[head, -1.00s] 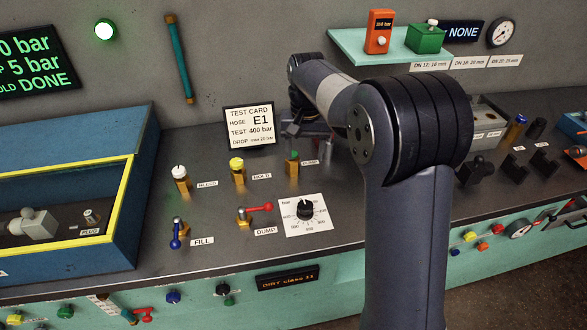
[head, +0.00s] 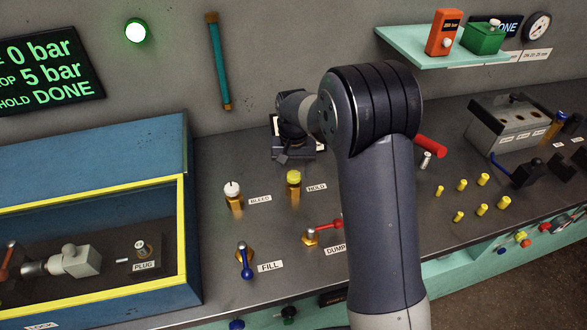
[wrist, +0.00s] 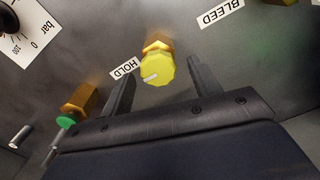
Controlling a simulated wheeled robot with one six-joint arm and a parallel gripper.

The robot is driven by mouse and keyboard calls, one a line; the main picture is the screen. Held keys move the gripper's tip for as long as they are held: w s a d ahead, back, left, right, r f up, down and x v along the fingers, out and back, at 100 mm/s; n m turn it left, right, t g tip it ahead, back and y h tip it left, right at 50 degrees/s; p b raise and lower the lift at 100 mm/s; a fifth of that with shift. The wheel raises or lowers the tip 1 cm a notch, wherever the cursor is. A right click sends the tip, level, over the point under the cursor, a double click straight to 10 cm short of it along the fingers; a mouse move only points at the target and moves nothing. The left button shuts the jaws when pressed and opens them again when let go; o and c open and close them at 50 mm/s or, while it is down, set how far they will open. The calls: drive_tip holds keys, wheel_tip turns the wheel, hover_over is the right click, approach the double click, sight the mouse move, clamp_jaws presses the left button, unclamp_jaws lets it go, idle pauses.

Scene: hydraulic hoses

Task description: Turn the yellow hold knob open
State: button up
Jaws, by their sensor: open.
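The yellow hold knob (head: 293,177) sits upright on a brass valve body on the bench, beside the HOLD label (head: 317,188). In the wrist view the knob (wrist: 155,69) shows a pale mark on its face and appears between the two fingertips. My gripper (wrist: 162,72) is open, with a finger on either side of the knob in that view and nothing held. In the head view my gripper (head: 284,157) is partly hidden by my arm and shows above and behind the knob, apart from it.
The white bleed knob (head: 232,189) stands left of the hold knob. The blue fill lever (head: 246,262) and red dump lever (head: 325,225) are nearer the front. A green knob (wrist: 67,121) is close to one finger in the wrist view. A blue box (head: 95,165) stands left.

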drive_tip(key=shift+f, duration=0.1)
drive_tip(key=shift+c, duration=0.5)
drive_tip(key=c, duration=0.9)
drive_tip(key=shift+n, duration=0.3)
drive_tip(key=n, duration=0.3)
drive_tip(key=shift+a+n, duration=0.1)
drive_tip(key=shift+n, duration=0.2)
drive_tip(key=n, duration=0.4)
drive_tip(key=shift+n+b, duration=0.3)
drive_tip(key=shift+b, duration=0.1)
drive_tip(key=n, duration=0.4)
drive_tip(key=shift+s+a+n, duration=0.1)
drive_tip(key=shift+a+n, duration=0.05)
drive_tip(key=shift+n, duration=0.15)
drive_tip(key=n, duration=0.4)
drive_tip(key=shift+s+n, duration=0.1)
drive_tip(key=shift+n, duration=0.2)
